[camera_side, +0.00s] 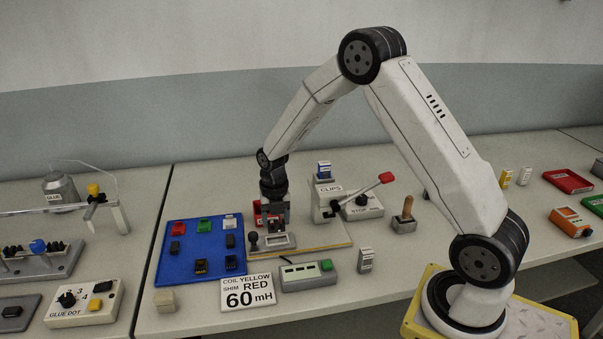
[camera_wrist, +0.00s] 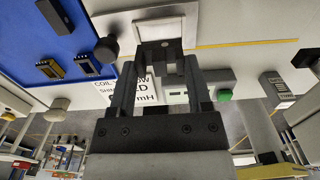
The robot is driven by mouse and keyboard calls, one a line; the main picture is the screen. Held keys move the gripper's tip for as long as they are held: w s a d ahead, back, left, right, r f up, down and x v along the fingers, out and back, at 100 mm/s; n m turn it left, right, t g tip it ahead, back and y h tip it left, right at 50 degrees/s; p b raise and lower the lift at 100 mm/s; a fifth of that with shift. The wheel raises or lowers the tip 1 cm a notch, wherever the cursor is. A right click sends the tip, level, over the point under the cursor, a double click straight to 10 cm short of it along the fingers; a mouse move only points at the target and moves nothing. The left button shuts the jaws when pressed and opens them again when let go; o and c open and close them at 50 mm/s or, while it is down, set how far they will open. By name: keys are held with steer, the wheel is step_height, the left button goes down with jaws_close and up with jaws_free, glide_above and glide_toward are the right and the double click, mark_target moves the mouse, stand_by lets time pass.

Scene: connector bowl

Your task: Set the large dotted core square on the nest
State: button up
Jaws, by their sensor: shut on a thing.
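My gripper (camera_side: 275,222) points down over the front of the wooden-edged fixture board. In the wrist view my gripper (camera_wrist: 160,60) is shut on a dark grey core (camera_wrist: 158,52), with its stepped, pronged shape between the fingertips. Whether it has a dot is too small to tell. The nest (camera_side: 281,242), a pale metal frame, lies just below the gripper in the side view. In the wrist view the nest (camera_wrist: 135,30) is just beyond the core, which overlaps its near edge. I cannot tell whether the core touches it.
A blue tray (camera_side: 170,268) at left holds several coloured and dark parts. A black knob (camera_side: 253,240) stands left of the nest. A red-handled lever (camera_side: 385,178) and clips stand (camera_side: 325,188) are to the right. The coil sign (camera_side: 248,292) and a green-button box (camera_side: 306,277) lie in front.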

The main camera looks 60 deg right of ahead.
steer(key=shift+f, duration=1.7)
steer(key=shift+f, duration=0.15)
steer(key=o, duration=1.3)
steer(key=shift+r, duration=3.95)
